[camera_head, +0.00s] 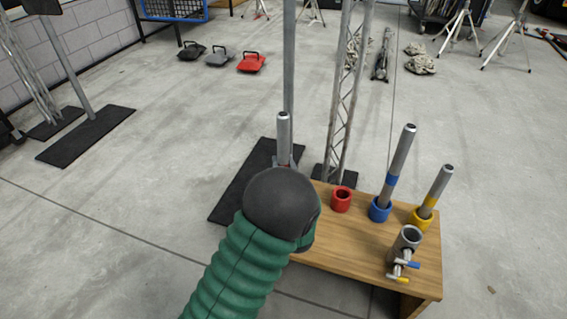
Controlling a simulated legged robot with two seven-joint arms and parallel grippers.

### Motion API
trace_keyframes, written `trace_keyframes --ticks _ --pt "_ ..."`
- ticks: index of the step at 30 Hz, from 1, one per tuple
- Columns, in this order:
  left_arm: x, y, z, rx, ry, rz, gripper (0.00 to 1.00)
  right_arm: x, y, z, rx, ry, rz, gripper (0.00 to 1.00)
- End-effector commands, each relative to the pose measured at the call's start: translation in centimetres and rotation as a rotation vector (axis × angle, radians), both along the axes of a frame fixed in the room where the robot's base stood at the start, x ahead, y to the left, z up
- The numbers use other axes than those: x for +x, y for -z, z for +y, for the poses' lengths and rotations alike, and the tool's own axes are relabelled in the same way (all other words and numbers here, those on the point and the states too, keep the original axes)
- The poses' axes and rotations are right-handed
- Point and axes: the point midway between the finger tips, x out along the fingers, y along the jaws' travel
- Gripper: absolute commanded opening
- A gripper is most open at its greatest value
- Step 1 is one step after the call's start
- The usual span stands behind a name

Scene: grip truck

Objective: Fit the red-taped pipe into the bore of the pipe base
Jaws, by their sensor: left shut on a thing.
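My left gripper (283,168) shows as a round black wrist at the end of a green ribbed sleeve, at the left end of the wooden bench. It is shut on a grey pipe (284,132), which stands nearly upright above it. The wrist hides the pipe's lower part and most of the fingers, so its tape band cannot be made out clearly. The red pipe base (342,199) sits on the bench to the right of the gripper, apart from the pipe. Its dark bore is open and empty. My right gripper is not in view.
On the wooden bench (345,246), a blue-taped pipe (402,152) leans in a blue base (380,209) and a yellow-taped pipe (437,187) in a yellow base (420,218). A metal valve fitting (406,243) stands in front. A lattice post (346,110) rises behind.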

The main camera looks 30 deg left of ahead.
Motion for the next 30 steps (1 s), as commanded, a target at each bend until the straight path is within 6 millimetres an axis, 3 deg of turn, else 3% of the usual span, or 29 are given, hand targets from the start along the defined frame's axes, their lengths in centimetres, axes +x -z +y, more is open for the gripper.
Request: trace_keyframes --ticks 18,19,24,30 --pt "0.02 0.34 0.02 0.001 0.0 -0.002 0.0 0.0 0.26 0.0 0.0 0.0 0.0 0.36" --pt "0.02 0.29 0.02 0.001 0.0 -0.002 0.33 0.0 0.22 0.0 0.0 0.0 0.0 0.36" --pt "0.01 0.3 0.01 0.0 0.0 -0.001 0.55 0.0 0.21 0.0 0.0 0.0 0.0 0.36" --pt "0.02 0.33 0.0 0.001 0.0 -0.001 0.56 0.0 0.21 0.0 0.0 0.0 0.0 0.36"
